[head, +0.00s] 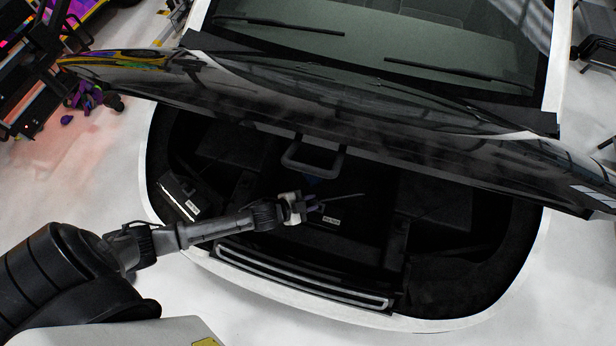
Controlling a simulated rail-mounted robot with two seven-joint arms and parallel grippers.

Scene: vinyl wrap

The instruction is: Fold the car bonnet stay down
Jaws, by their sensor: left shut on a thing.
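The black car bonnet (330,127) is raised and spans the view above the open front bay. A thin dark rod, which looks like the bonnet stay (345,196), sticks out to the right from my left gripper (316,204). My left gripper is shut on it, over the middle of the bay. The stay lies nearly level in the picture; its far ends are hard to make out against the dark bay. My right gripper is not in view.
The white bay rim (430,325) curves around the front. A grey loop handle (311,160) stands under the bonnet, and a slatted grille (300,277) lies along the front edge. A labelled black box (180,195) sits at left. Floor at lower right is clear.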

